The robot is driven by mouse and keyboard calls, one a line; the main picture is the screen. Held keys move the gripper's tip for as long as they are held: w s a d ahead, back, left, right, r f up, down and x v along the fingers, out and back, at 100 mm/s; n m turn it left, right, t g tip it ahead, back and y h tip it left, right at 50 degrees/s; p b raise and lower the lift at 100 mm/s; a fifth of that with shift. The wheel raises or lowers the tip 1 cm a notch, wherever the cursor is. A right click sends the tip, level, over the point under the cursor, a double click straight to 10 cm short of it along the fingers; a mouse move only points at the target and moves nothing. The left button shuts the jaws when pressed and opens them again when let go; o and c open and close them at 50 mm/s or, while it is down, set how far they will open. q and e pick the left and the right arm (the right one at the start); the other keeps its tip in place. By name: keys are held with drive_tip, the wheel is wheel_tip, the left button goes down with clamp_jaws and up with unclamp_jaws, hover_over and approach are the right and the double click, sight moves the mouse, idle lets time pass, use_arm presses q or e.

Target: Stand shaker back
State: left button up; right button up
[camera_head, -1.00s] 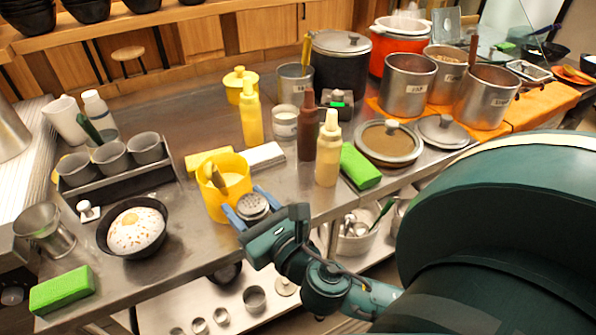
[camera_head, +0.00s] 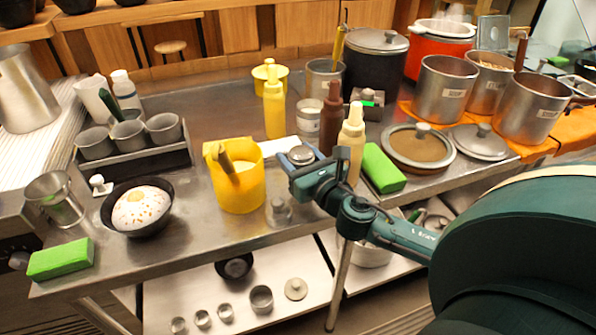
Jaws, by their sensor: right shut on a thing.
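The shaker (camera_head: 301,154) has a round grey metal top. It is between the blue fingers of my right gripper (camera_head: 300,167), which is shut on it. It looks upright, near the right end of a folded white cloth (camera_head: 275,149) and left of the brown and cream squeeze bottles. Its lower body is hidden by the gripper, so I cannot tell whether it touches the counter. My left gripper is not in view.
A yellow tub (camera_head: 239,190) with utensils stands left of my gripper. A small metal item (camera_head: 278,212) is near the counter edge. A cream bottle (camera_head: 350,145), brown bottle (camera_head: 331,118) and green block (camera_head: 383,168) are close right. A bowl with egg (camera_head: 139,208) is left.

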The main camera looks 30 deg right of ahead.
drive_tip(key=shift+f+b, duration=0.35)
drive_tip(key=shift+f, duration=1.05)
drive_tip(key=shift+f, duration=0.1)
drive_tip(key=o, duration=0.8)
drive_tip(key=shift+s, duration=0.1)
drive_tip(key=s+b, duration=0.2)
drive_tip(key=s, duration=1)
drive_tip(key=shift+a, duration=0.25)
drive_tip(key=shift+w, duration=0.1)
